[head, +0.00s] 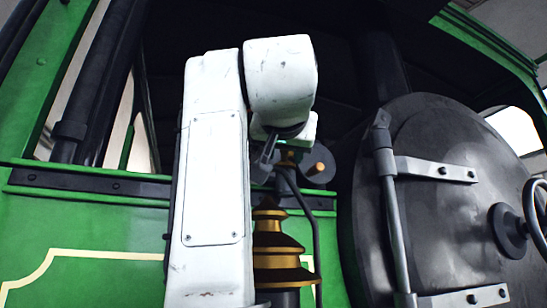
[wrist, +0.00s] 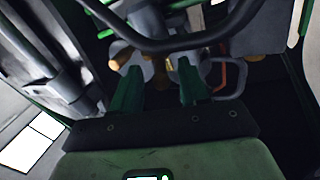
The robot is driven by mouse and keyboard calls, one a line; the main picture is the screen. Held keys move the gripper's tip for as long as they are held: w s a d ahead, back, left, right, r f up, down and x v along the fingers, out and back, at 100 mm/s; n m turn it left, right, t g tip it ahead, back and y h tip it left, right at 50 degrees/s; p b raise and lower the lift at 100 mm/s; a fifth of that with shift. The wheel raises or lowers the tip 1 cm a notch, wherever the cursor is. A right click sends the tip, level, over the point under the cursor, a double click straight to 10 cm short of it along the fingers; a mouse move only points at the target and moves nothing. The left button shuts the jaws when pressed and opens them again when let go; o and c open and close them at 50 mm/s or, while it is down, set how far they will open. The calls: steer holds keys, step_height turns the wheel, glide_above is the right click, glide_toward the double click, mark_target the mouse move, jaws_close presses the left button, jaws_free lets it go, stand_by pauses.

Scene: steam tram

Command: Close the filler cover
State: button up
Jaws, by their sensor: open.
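My gripper (wrist: 160,82) is open in the wrist view, with its two dark green fingers spread apart and nothing clearly held between them. Just beyond the fingertips are a grey round part with a brass knob (wrist: 127,58) at left and another grey part (wrist: 186,72) near the right finger. In the head view, a grey disc (head: 325,158) with a brass knob (head: 319,167) shows just right of my gripper, partly hidden by my white arm. It may be the filler cover, but I cannot tell for sure, nor whether it is open. Contact cannot be told.
A stepped brass fitting (head: 272,248) stands below my gripper, with a dark pipe (head: 305,205) beside it. A large black round door (head: 440,190) with hinge straps and a handwheel (head: 540,215) fills the right. Green tram panels (head: 90,235) lie at left. A dark curved pipe (wrist: 180,42) crosses the wrist view.

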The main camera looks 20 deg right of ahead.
steer(key=shift+w, duration=0.1)
steer(key=shift+c, duration=0.2)
jaws_close()
stand_by(0.5)
